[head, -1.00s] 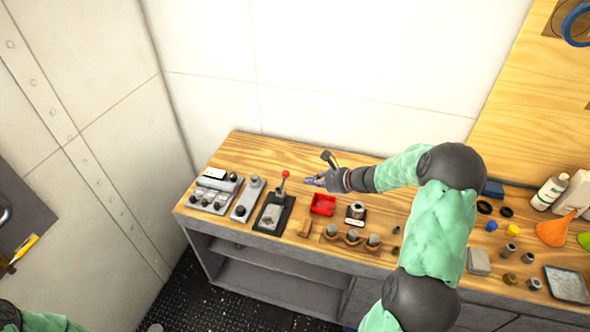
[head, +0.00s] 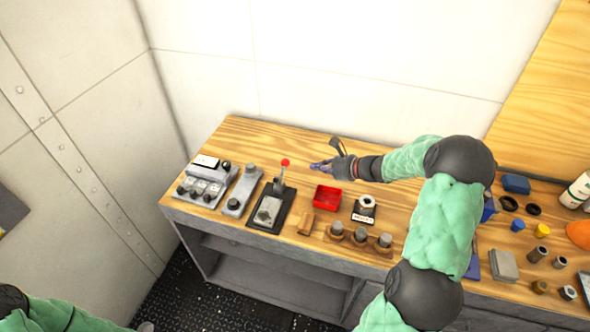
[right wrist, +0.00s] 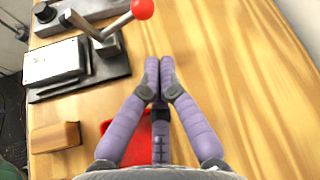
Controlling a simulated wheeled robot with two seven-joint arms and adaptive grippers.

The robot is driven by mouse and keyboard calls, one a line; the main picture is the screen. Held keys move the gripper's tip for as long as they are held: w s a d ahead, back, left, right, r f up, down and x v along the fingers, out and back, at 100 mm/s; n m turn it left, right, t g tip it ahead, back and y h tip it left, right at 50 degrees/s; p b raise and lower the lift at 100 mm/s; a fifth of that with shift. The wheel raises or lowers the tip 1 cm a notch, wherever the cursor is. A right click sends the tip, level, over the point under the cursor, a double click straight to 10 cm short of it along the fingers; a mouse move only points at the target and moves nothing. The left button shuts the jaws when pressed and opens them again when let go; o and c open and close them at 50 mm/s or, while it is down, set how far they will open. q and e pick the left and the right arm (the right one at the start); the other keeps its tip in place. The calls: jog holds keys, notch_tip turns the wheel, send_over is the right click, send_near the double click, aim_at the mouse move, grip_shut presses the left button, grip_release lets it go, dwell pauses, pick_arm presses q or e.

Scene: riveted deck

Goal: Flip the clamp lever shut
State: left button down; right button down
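The clamp (head: 270,208) has a dark base with a pale block on it and stands near the left end of the wooden bench. Its lever, tipped by a red ball (head: 285,162), stands up from the base. In the right wrist view the red ball (right wrist: 142,9) is at the top, left of the fingertips. My right gripper (head: 314,166) is to the right of the red ball, apart from it. Its purple fingers (right wrist: 159,78) are together with nothing visible between them. My left arm shows at the lower left; its gripper does not clearly show.
A red tray (head: 327,197) and a small wooden block (head: 306,224) lie right of the clamp. A grey fixture (head: 242,190) and a box with knobs (head: 206,182) stand to its left. The bench behind the clamp is clear up to the wall.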

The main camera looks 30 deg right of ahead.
jog(key=shift+w, duration=0.1)
dwell(0.3)
jog(key=b+x, duration=0.2)
jog(key=x, duration=0.7)
jog(key=shift+w+a+f, duration=0.15)
jog(key=shift+w+f, duration=0.1)
jog(key=shift+w, duration=0.05)
jog(key=shift+b, duration=0.3)
